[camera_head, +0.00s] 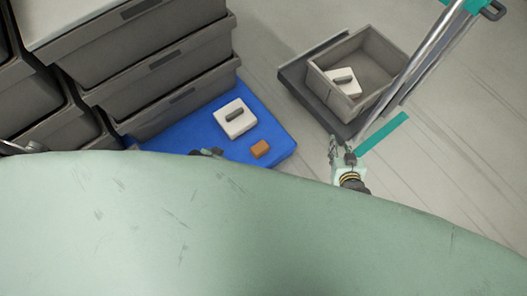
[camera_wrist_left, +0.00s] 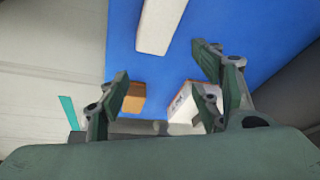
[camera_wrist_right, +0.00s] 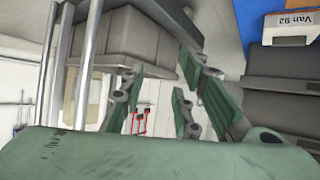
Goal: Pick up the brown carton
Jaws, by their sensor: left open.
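The brown carton (camera_head: 260,150) is a small box lying on the blue platform (camera_head: 279,140), near its front right edge. It also shows in the left wrist view (camera_wrist_left: 134,104), partly behind a finger. My left gripper (camera_head: 207,153) is mostly hidden behind my own body, left of the carton in the head view. In its wrist view the left gripper (camera_wrist_left: 165,85) is open, fingers spread, not holding the carton. My right gripper (camera_head: 341,152) is right of the platform, over the floor. In its wrist view the right gripper (camera_wrist_right: 160,82) has its fingers apart and is empty.
A white box with a dark handle slot (camera_head: 235,118) lies behind the carton. Grey stacked bins (camera_head: 165,75) stand at the left. A grey crate (camera_head: 385,48) holding another white box (camera_head: 343,80) stands at the right, beside metal poles (camera_head: 425,62). Floor between is clear.

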